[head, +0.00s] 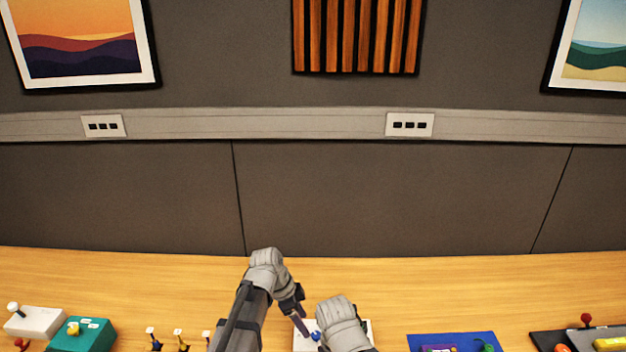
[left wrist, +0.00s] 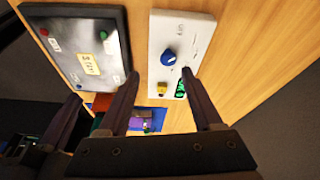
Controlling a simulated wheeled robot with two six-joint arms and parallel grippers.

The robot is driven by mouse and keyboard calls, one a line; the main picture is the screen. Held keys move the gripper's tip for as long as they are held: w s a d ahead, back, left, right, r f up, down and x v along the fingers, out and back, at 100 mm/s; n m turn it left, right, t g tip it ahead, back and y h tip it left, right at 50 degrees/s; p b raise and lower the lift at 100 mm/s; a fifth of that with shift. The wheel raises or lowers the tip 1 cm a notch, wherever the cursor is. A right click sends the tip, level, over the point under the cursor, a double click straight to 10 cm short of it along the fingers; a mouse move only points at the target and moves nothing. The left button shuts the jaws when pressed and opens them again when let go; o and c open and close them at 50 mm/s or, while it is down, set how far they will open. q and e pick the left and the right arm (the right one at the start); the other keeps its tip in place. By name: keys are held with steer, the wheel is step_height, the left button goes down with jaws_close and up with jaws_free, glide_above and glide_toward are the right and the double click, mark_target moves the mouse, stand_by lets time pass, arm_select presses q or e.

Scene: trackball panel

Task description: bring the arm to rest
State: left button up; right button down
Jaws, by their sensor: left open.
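My left gripper (head: 302,322) points down over a white panel (head: 303,344) in the head view. In the left wrist view the jaws (left wrist: 162,74) are open with nothing held between them. A grey arm part (head: 342,324) hides part of the panel in the head view. Another dark prong shows at the left wrist view's left; its jaw state is unclear.
A dark panel (left wrist: 85,22) with coloured buttons lies beside the white one. Teal (head: 75,342) and white (head: 40,320) boxes stand at left. A blue panel (head: 420,340) and dark panel (head: 545,340) lie at right. Bare wood runs along the back to the wall.

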arm_select(q)
steer(key=s+a+f+n+y, duration=0.1)
steer(key=s+n+y, duration=0.4)
steer(key=s+n, duration=0.7)
steer(key=s+a, duration=0.1)
steer(key=s, duration=0.2)
steer(key=shift+a, duration=0.2)
